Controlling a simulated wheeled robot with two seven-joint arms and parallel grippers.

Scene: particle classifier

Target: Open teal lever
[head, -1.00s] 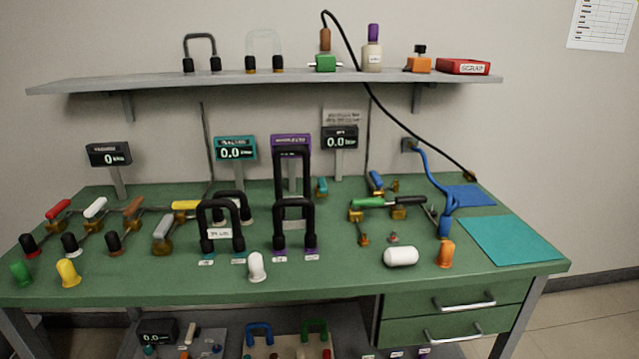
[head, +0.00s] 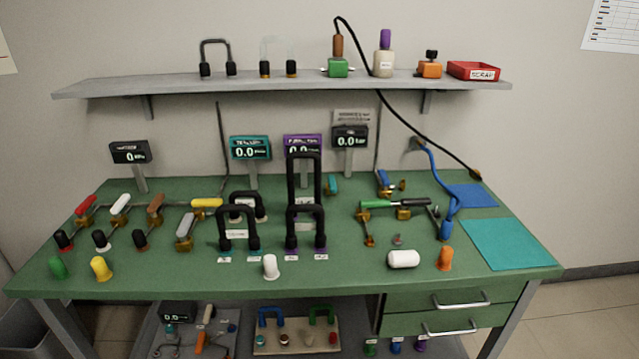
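A small teal handle (head: 332,184) stands at the back middle of the green bench, just right of the tall black hoses. It is small in the head view, and I cannot tell its exact position. A teal-framed display (head: 250,147) reading 0.0 stands behind the black U-shaped hoses (head: 238,228). Neither of my grippers is in view.
The green bench (head: 340,278) holds red, white, orange, yellow and grey levers on the left. A green-handled valve (head: 385,204), a blue hose (head: 447,180) and a teal mat (head: 511,244) are on the right. A grey shelf (head: 290,88) hangs above.

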